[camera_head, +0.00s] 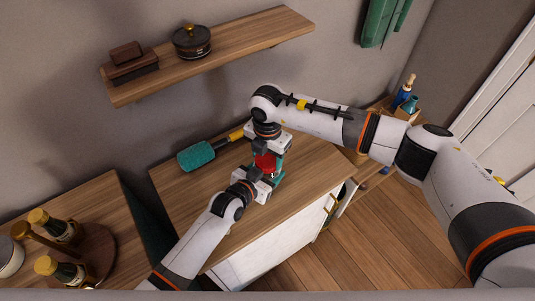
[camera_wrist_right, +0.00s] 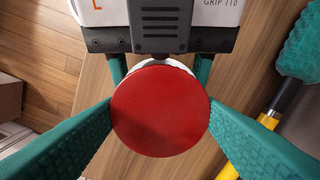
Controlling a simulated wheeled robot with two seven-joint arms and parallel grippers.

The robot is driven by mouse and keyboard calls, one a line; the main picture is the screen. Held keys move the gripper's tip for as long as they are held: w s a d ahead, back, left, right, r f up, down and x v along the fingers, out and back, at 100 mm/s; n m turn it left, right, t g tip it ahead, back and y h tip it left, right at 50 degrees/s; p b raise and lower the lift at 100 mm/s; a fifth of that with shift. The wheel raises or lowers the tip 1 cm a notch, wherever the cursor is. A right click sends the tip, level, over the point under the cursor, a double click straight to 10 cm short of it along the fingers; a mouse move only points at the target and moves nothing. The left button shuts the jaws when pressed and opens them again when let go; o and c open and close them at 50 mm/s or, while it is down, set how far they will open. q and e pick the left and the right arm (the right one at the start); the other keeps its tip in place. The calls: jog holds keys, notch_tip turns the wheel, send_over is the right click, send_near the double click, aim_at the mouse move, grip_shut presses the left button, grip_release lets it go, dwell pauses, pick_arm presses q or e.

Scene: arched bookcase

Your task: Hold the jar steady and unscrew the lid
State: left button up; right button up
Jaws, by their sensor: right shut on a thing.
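The jar stands upright on the wooden cabinet top, mostly hidden between my grippers; its red lid (camera_head: 265,162) shows as a round red disc in the right wrist view (camera_wrist_right: 160,110). A white rim (camera_wrist_right: 158,63) shows just beneath the lid's edge. My right gripper (camera_head: 266,150) comes down from above, its green fingers shut on the lid from both sides. My left gripper (camera_head: 272,176) reaches in from the front, below the lid, its fingers closed in on both sides of the jar. Where those fingertips meet the jar is hidden under the lid.
A teal brush-like tool (camera_head: 196,155) with a yellow handle lies on the cabinet top, left of the grippers. A wall shelf (camera_head: 240,45) holds a dark pot (camera_head: 191,42). A side table at lower left bears several bottles. The cabinet top's right part is clear.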

jog(key=n, duration=1)
jog(key=o, duration=1.1)
jog(key=shift+r, duration=0.1)
